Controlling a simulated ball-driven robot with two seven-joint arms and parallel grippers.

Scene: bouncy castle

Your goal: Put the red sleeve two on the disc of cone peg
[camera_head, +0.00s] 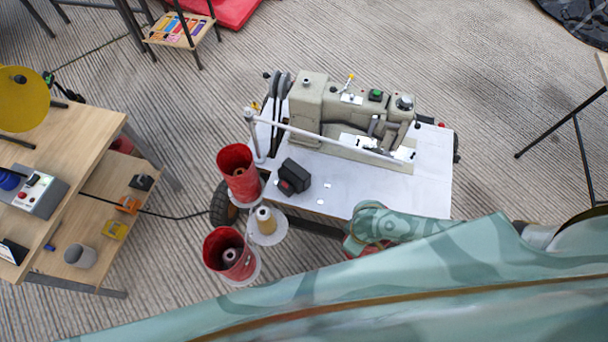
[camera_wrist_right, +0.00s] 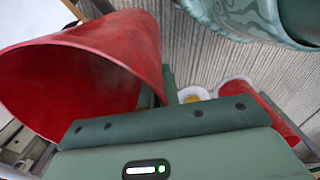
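A red sleeve (camera_wrist_right: 145,40) fills the left of the right wrist view, its wide mouth facing the camera. My right gripper (camera_wrist_right: 165,105) appears shut on its wall. In the head view only bits of this sleeve (camera_head: 365,247) show below my right arm, whose gripper (camera_head: 352,240) is mostly hidden. A pale disc (camera_head: 267,236) carries a beige cone peg (camera_head: 265,219) with no sleeve around it. It also shows in the right wrist view (camera_wrist_right: 193,94). Red sleeves stand around pegs on the discs behind (camera_head: 238,170) and in front (camera_head: 228,251). My left gripper is out of view.
A sewing machine (camera_head: 350,115) stands on a white table (camera_head: 430,175), with a black box (camera_head: 294,176) near its left edge. A rod (camera_head: 300,130) reaches across the table. A wooden desk (camera_head: 80,140) is at left. Ribbed floor lies between them.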

